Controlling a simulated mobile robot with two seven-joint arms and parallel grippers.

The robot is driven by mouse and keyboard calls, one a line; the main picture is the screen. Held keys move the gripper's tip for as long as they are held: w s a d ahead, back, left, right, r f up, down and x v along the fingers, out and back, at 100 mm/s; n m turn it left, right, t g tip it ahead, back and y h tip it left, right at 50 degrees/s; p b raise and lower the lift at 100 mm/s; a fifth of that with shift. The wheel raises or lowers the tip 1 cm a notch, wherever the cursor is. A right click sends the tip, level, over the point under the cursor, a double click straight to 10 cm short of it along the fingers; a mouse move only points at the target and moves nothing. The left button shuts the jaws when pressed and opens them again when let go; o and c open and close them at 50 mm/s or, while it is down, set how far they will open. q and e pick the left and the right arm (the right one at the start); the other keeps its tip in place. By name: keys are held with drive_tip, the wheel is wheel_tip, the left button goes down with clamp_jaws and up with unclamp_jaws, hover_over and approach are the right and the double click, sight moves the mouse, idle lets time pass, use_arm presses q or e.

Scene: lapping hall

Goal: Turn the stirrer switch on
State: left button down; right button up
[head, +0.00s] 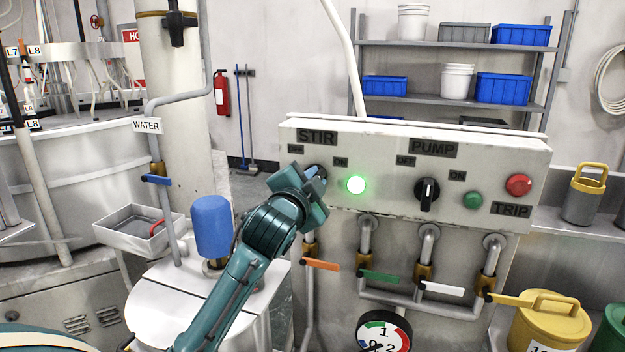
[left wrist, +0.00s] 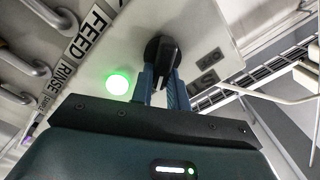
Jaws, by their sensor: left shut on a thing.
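The stirrer switch is a black rotary knob under the STIR label (head: 317,137) on the cream control panel (head: 385,148). In the head view my left gripper (head: 316,177) covers most of it. The left wrist view shows the black knob (left wrist: 163,50) between the two blue fingers of my left gripper (left wrist: 163,88), which is shut on it. A green lamp (head: 356,185) beside the switch is lit, and it also glows in the left wrist view (left wrist: 118,84). My right gripper is not in view.
The pump knob (head: 427,194), green button (head: 473,200) and red TRIP button (head: 519,185) sit to the right on the panel. Below are pipes with orange (head: 321,265), green (head: 381,276) and white (head: 442,288) valve handles. A blue-capped motor (head: 212,226) stands left of my arm.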

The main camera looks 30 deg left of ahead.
use_arm(q)
drive_tip(key=shift+m, duration=0.7)
drive_tip(key=c, duration=1.4)
unclamp_jaws()
drive_tip(key=shift+o, duration=0.2)
drive_tip(key=shift+f, duration=0.1)
